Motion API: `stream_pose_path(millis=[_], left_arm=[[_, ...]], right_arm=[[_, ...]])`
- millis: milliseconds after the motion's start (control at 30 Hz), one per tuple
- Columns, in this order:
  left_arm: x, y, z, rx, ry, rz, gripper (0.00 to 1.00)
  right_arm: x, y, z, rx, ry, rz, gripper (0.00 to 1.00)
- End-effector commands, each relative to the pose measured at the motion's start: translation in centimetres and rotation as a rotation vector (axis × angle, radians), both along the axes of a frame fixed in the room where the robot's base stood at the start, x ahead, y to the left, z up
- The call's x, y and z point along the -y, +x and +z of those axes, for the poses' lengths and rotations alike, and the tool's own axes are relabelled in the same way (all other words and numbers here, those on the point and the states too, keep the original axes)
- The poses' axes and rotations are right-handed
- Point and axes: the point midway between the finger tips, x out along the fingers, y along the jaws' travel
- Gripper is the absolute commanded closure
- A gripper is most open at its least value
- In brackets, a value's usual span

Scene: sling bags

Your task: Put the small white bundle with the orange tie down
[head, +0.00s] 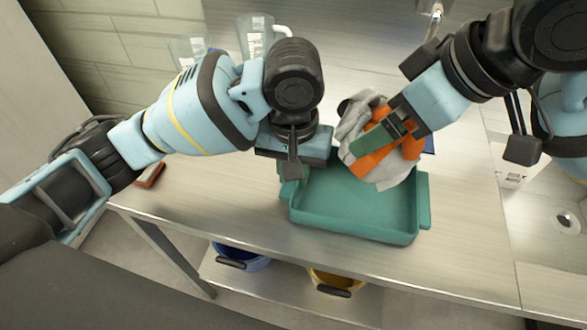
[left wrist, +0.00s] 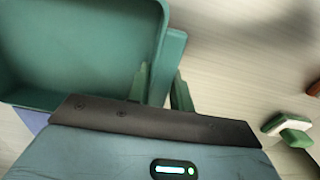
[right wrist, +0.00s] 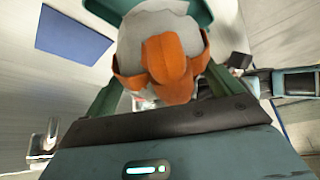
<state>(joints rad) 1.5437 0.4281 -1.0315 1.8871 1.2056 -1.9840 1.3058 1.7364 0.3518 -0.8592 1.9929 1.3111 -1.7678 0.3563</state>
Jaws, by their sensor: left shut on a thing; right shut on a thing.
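The white-grey bundle (head: 355,112) with its orange tie (head: 372,163) is in my right gripper (head: 384,142), over the back right part of the teal tray (head: 350,215). In the right wrist view the orange tie (right wrist: 168,62) sits between the two fingers, with the white cloth (right wrist: 130,50) beyond it. I cannot tell whether the bundle touches the tray floor. My left gripper (head: 292,170) is shut on the tray's left handle, which shows between its fingers in the left wrist view (left wrist: 171,58). Part of the bundle is hidden by my right gripper.
Clear glass jugs (head: 258,35) stand at the back. A blue flat thing (right wrist: 75,30) lies on the table beside the bundle. A green and white block (left wrist: 287,123) and a red-brown item (head: 150,176) lie to the left. Blue (head: 240,257) and yellow (head: 335,283) buckets stand below.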

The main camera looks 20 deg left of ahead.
Motion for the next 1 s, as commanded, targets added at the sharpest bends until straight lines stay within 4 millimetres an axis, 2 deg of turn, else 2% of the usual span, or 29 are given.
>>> stream_pose_path(millis=[267, 367, 800, 1000], left_arm=[[0.0, 0.0, 0.0, 0.000, 0.001, 0.000, 1.00], [0.0, 0.0, 0.0, 0.000, 0.001, 0.000, 1.00], [0.0, 0.0, 0.0, 0.000, 0.000, 0.000, 1.00], [0.0, 0.0, 0.0, 0.000, 0.000, 0.000, 1.00]], right_arm=[[0.0, 0.2, 0.0, -0.007, -0.014, -0.024, 0.41], [0.1, 0.6, -0.3, -0.031, -0.054, -0.092, 0.41], [0.9, 1.0, -2.0, -0.227, -0.219, -0.575, 0.41], [1.2, 1.0, -2.2, -0.266, -0.233, -0.651, 0.41]])
